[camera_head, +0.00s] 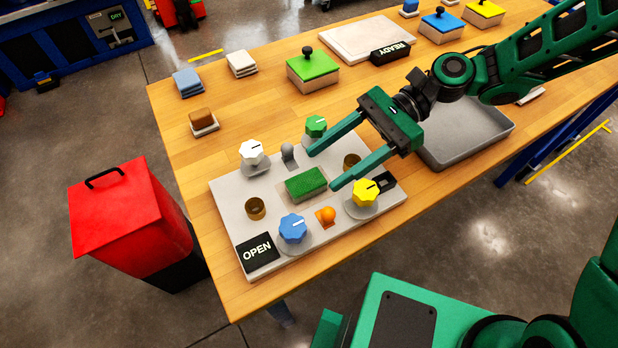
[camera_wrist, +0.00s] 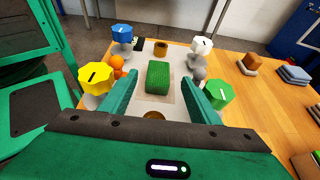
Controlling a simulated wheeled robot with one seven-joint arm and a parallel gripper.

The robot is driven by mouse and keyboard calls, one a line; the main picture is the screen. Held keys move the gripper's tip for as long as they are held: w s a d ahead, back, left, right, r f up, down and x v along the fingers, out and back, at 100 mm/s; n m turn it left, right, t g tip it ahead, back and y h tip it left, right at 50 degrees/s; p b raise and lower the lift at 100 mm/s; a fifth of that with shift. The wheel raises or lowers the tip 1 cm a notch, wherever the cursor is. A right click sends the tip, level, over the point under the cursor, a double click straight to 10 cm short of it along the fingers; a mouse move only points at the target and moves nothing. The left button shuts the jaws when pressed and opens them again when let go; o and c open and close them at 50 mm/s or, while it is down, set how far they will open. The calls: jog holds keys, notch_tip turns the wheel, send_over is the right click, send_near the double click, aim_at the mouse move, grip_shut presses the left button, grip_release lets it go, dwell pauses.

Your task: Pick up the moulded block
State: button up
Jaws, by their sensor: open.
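The moulded block is a green textured block (camera_head: 306,184) on a square patch in the middle of a pale plate (camera_head: 228,205) on the wooden table. It also shows in the wrist view (camera_wrist: 159,77), between and beyond the fingers. My gripper (camera_head: 321,169) is open, its two green fingers apart and pointing at the block from the right. In the wrist view my gripper (camera_wrist: 158,84) has nothing between its fingertips that they touch. I cannot tell exactly how high the fingertips are above the plate.
Around the block stand a white knob (camera_head: 251,151), a green knob (camera_head: 316,126), a blue knob (camera_head: 293,228), a yellow knob (camera_head: 365,193), an orange ball (camera_head: 326,215) and a grey ball lever (camera_head: 288,152). An OPEN sign (camera_head: 257,252) lies at the plate's corner. A grey tray (camera_head: 465,140) is behind my gripper.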

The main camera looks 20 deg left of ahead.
aim_at(312, 178)
jog(key=shift+x, duration=2.15)
jog(key=shift+d+f, duration=0.1)
jog(key=shift+f, duration=0.05)
jog(key=c, duration=1.2)
jog(key=shift+o, duration=0.2)
jog(key=shift+r, duration=0.2)
